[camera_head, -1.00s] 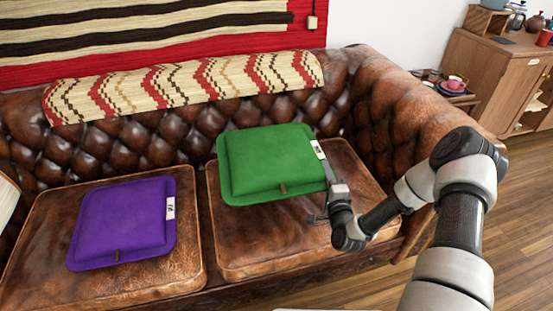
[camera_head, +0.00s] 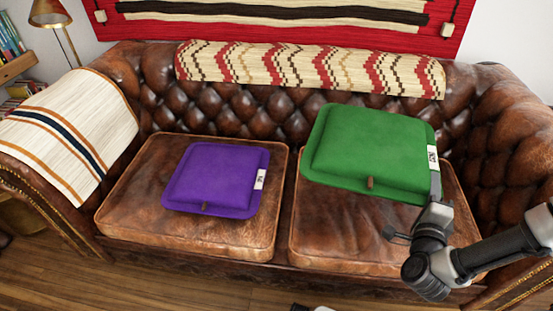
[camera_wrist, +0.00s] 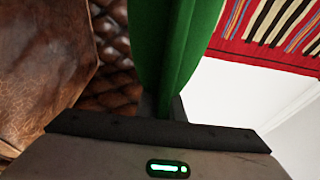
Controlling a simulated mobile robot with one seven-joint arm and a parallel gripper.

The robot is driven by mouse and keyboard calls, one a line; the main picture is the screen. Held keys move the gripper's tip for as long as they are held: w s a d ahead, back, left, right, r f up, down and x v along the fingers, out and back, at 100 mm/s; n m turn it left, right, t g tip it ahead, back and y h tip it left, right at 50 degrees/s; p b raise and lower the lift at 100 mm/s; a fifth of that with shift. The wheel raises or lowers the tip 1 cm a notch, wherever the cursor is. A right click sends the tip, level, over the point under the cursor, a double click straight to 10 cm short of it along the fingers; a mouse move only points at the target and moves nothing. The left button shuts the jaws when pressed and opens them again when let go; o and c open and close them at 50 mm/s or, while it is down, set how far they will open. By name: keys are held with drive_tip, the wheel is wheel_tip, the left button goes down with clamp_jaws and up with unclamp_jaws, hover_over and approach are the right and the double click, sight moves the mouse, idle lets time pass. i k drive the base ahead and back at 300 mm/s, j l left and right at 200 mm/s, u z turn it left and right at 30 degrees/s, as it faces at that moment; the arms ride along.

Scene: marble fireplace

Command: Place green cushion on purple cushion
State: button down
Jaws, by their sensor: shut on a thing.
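The green cushion (camera_head: 368,150) is held by its right edge, near a white tag, above the right seat of the sofa. My gripper (camera_head: 435,190) is shut on that edge. In the wrist view the green cushion (camera_wrist: 178,45) stands between the fingers (camera_wrist: 165,105) and fills the upper middle. The purple cushion (camera_head: 215,178) lies flat on the left seat, with a white tag on its right side. The two cushions are apart, with the green one to the right of the purple one.
The brown leather sofa (camera_head: 140,215) has a tufted back and a patterned throw (camera_head: 310,70) along its top. A striped blanket (camera_head: 70,135) covers the left armrest. A lamp (camera_head: 50,15) stands at the back left. Wooden floor (camera_head: 150,285) shows in front.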

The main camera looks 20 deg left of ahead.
sight(214, 171)
drive_tip(key=j+u, duration=0.3)
drive_tip(key=j, duration=0.5)
drive_tip(key=j+u, duration=0.25)
drive_tip(key=j, duration=0.55)
